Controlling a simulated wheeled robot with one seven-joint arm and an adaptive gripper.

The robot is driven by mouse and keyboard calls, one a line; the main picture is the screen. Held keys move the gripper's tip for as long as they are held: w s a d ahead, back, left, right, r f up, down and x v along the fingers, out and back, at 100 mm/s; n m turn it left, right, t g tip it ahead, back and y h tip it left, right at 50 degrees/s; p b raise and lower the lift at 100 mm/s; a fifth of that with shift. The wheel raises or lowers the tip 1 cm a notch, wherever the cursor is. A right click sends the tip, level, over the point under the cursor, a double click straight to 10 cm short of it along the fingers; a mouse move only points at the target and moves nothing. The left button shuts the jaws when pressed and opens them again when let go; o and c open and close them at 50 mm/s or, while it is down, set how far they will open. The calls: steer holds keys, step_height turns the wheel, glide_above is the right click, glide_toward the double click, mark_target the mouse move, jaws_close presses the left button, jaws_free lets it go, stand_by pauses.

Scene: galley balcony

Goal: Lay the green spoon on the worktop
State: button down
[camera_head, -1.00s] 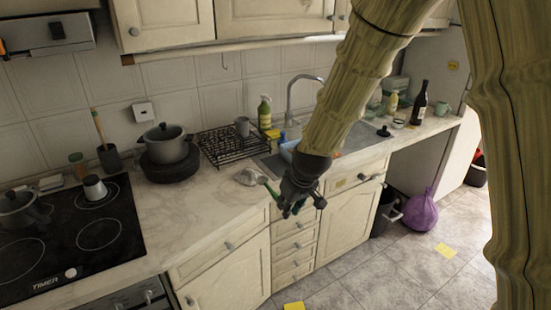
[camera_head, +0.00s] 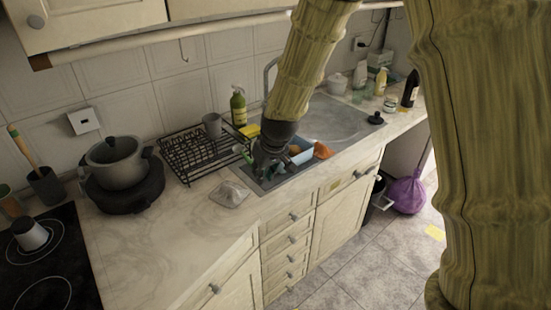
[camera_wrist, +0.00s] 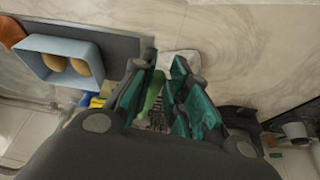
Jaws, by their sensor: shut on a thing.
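My gripper (camera_head: 265,172) is over the left end of the sink area, beside the drying rack. The green spoon (camera_wrist: 153,92) shows between my teal-padded fingers in the wrist view, and my gripper (camera_wrist: 165,95) is shut on it. A small green part of the spoon (camera_head: 242,150) shows at the left of my gripper in the head view; the rest is hidden by the fingers. The pale marbled worktop (camera_head: 150,235) runs along the wall, with a bare stretch left of my gripper. It fills much of the wrist view (camera_wrist: 245,50).
A pale spoon rest (camera_head: 231,194) lies on the worktop left of my gripper. A black drying rack (camera_head: 195,160) with a grey mug (camera_head: 212,125) stands behind. A blue tub (camera_head: 300,152) is to the right. A pot (camera_head: 116,165) stands at the left, beside the hob (camera_head: 50,270).

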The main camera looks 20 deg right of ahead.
steer(key=w+d+f+m+h+p, duration=0.1)
steer(key=w+d+f+m, duration=0.2)
steer(key=w, duration=0.5)
steer(key=p, duration=0.2)
glide_above(267, 188)
steer(key=s, duration=0.1)
step_height(267, 188, down, 5)
steer(key=shift+s+r, duration=0.1)
steer(key=shift+s, duration=0.05)
steer(key=shift+f+p, duration=0.85)
steer(key=shift+f, duration=1.55)
steer(key=shift+s+f, duration=0.1)
steer(key=c, duration=1.4)
jaws_free()
steer(key=shift+b+v, duration=2.1)
steer(key=shift+v, duration=4)
